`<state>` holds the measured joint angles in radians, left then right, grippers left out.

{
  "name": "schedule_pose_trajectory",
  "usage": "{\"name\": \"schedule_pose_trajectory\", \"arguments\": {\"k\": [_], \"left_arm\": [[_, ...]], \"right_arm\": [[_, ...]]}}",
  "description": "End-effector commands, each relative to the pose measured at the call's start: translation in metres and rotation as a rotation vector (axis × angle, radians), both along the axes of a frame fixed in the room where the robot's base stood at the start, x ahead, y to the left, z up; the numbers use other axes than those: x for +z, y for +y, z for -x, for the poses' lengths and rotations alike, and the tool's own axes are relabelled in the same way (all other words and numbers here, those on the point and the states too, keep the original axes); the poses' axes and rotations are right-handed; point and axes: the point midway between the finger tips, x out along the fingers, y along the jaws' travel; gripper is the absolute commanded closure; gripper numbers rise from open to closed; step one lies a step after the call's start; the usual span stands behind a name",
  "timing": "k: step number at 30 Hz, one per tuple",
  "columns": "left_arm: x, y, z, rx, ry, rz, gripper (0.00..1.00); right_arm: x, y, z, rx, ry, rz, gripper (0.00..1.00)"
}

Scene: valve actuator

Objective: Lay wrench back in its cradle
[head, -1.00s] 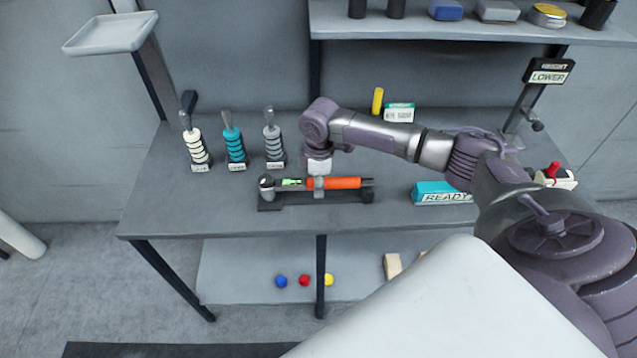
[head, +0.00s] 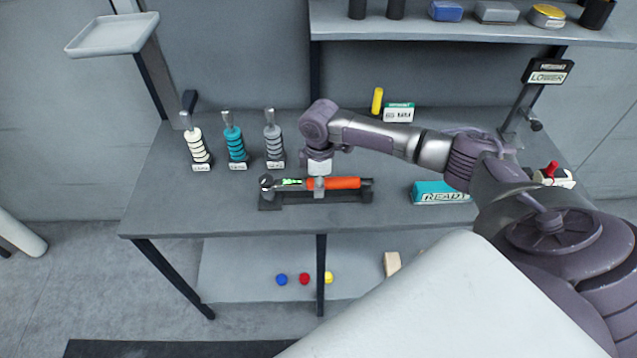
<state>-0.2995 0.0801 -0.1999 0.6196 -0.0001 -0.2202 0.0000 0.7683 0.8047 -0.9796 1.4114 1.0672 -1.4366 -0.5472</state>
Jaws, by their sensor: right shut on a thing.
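The wrench (head: 342,183) has an orange handle, a grey head at its left end and a small green display. It lies lengthwise along the black cradle (head: 270,204) on the grey bench. My right gripper (head: 319,188) comes down from above and is shut on the wrench near the left end of the orange handle. The wrench looks level and at or very near the cradle; I cannot tell whether it rests fully on it. The gripper hides a short piece of the wrench. My left gripper is not in view.
Three ringed posts, white (head: 199,148), teal (head: 235,147) and grey (head: 273,144), stand left on the bench. A teal READY box (head: 440,193) and a yellow cylinder (head: 377,100) stand right and behind. A shelf (head: 470,27) hangs above. The bench's front left is clear.

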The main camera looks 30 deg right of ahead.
Motion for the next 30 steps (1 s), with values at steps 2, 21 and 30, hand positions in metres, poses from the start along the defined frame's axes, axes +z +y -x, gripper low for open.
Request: {"name": "schedule_pose_trajectory", "arguments": {"k": [2,21,30], "left_arm": [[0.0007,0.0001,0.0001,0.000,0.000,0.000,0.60],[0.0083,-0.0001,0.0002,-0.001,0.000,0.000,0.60],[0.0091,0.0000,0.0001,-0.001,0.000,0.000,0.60]], "right_arm": [[0.0017,0.0000,-0.0009,0.000,-0.003,-0.001,1.00],[0.0013,-0.0002,-0.0008,-0.001,-0.003,-0.001,1.00],[0.0018,-0.0001,-0.0009,0.000,-0.003,-0.001,1.00]]}}
